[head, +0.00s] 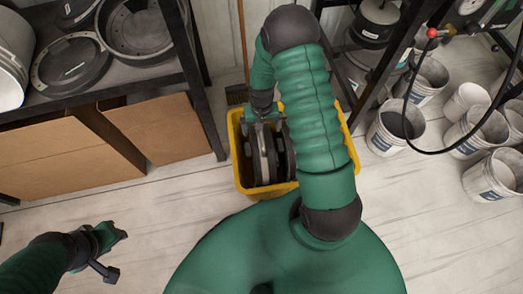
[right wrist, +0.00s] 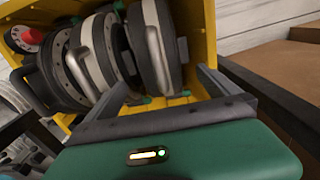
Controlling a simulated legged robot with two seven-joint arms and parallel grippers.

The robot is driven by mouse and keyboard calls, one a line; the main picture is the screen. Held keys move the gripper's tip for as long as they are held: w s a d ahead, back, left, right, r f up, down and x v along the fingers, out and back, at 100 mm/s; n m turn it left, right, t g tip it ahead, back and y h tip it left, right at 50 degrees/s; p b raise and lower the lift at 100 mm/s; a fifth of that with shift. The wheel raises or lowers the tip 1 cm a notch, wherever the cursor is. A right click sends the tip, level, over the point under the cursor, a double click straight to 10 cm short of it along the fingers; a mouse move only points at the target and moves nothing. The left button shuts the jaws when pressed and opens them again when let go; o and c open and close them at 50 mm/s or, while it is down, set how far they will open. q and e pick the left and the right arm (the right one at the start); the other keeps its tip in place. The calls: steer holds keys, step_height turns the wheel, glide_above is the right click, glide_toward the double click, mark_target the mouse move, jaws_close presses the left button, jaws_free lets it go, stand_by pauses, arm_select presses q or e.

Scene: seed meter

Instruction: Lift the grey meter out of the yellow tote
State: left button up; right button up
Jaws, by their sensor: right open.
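The yellow tote (head: 242,180) stands on the floor under my right arm. Grey round meters stand on edge in it, side by side. A pale grey meter (head: 264,152) shows in the head view, with a darker one to its right. In the right wrist view several round units with handles fill the tote (right wrist: 203,25); a pale-rimmed grey one (right wrist: 154,50) is near the middle. My right gripper (right wrist: 165,82) is open, its fingers apart at the units. Contact is unclear. My left gripper (head: 110,240) is away at lower left; its jaws are unclear.
A black shelf (head: 105,90) with round metal parts and cardboard boxes (head: 60,147) stands left of the tote. A black rack (head: 385,75) and several white buckets (head: 390,130) stand right. Pale floor in front is partly clear.

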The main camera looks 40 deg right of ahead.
step_height(320, 180, down, 6)
steer(key=shift+d+f+b, duration=0.1)
steer(key=shift+d+b, duration=0.05)
steer(key=shift+b, duration=0.85)
steer(key=shift+f, duration=0.3)
arm_select(q)
steer(key=s+b+x, duration=0.1)
steer(key=b+x, duration=0.2)
steer(key=x, duration=0.3)
steer(key=shift+s+f+b, duration=0.2)
steer(key=shift+f+b, duration=0.2)
steer(key=shift+f, duration=0.15)
arm_select(e)
steer(key=f, duration=0.4)
steer(key=shift+s+a+f, duration=0.2)
steer(key=shift+a+f, duration=0.1)
steer(key=shift+a, duration=0.1)
steer(key=c, duration=1.8)
arm_select(q)
steer(key=shift+d, duration=0.1)
arm_select(e)
steer(key=shift+w+d, duration=0.1)
steer(key=shift+c, duration=1)
arm_select(q)
steer(key=shift+r, duration=0.15)
arm_select(e)
steer(key=shift+r, duration=0.2)
